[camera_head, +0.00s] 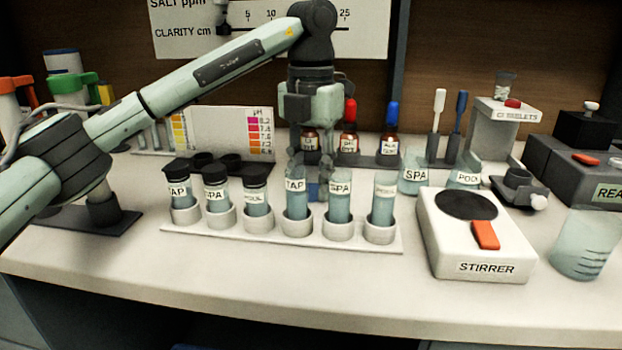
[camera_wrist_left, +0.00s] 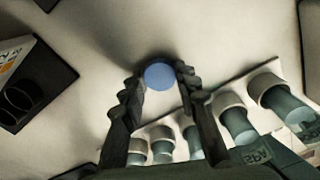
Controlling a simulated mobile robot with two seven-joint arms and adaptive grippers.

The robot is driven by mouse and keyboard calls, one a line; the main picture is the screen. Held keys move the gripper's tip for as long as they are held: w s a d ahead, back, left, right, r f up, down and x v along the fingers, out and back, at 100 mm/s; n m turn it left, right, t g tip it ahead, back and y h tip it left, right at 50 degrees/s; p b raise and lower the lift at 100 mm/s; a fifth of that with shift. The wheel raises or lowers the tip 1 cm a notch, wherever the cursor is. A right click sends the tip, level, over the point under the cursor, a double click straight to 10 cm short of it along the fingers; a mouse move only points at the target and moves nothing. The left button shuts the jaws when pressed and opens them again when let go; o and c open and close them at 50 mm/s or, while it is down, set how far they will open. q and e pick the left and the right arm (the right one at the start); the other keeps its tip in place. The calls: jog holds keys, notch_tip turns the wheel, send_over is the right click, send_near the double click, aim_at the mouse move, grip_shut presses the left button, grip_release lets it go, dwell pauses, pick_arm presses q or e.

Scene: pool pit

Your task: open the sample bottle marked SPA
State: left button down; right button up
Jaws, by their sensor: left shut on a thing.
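SPA labels show on a black-capped vial (camera_head: 217,194), on a tube without a black cap (camera_head: 340,198) and on a wider clear vessel (camera_head: 416,176) behind the stirrer. The first two stand upright in a white rack (camera_head: 320,241). My left gripper (camera_head: 313,190) points down just behind the rack, partly hidden by the TAP tube (camera_head: 296,201). It is shut on a small blue cap-like thing (camera_head: 315,192); in the left wrist view this round blue thing (camera_wrist_left: 159,76) sits between the fingertips (camera_wrist_left: 159,80). An SPA label also shows at lower right there. My right gripper is not in view.
Black-capped TAP (camera_head: 180,192) and POOL (camera_head: 256,198) vials fill the rack's left side. Reagent bottles (camera_head: 349,140) stand close behind my gripper. A stirrer (camera_head: 475,232) and beaker (camera_head: 583,247) are at right. The bench front is clear.

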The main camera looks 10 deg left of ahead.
pick_arm(q)
jog(key=shift+f, duration=0.15)
jog(key=c, duration=1.1)
grip_release()
jog(key=shift+c, duration=0.2)
